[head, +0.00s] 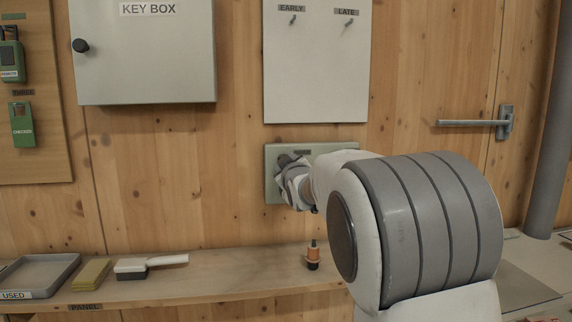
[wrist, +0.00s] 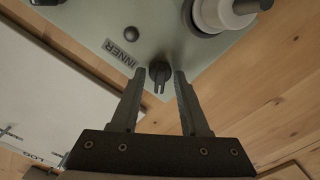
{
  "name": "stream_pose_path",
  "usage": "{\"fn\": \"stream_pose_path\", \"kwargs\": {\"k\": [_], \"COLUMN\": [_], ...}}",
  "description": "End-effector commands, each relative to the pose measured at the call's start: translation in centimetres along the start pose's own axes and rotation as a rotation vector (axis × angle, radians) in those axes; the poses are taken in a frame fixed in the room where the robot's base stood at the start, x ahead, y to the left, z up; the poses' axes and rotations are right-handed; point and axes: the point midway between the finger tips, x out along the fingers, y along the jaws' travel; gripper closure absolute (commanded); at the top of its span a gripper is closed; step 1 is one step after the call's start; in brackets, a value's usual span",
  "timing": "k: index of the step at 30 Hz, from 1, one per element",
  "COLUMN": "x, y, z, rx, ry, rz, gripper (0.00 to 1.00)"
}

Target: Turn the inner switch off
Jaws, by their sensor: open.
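My gripper (wrist: 160,77) is open, with one dark finger on each side of the knob. Small gaps seem to show between the fingers and the knob; contact cannot be told. In the head view the green panel (head: 271,180) is on the wooden wall. My arm and gripper (head: 289,172) cover much of it, and the knob is hidden there.
A larger white and grey round fitting (wrist: 215,12) and a small dark button (wrist: 131,34) are on the same panel. Below, a shelf (head: 225,270) holds a small orange-and-black bottle (head: 313,256), a brush (head: 150,264) and a grey tray (head: 40,272). A key box (head: 145,60) hangs upper left.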

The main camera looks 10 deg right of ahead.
Motion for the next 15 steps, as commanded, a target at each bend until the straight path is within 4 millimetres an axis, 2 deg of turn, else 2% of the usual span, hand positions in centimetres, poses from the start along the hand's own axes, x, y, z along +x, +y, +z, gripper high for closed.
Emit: {"fn": "stream_pose_path", "kwargs": {"k": [7,15], "x": [-1.2,-6.0], "y": [0.0,0.0], "z": [-0.1,0.0], "rx": [0.002,0.003], "ry": [0.0,0.001], "rz": [-0.001,-0.001], "gripper": [0.55,0.55]}}
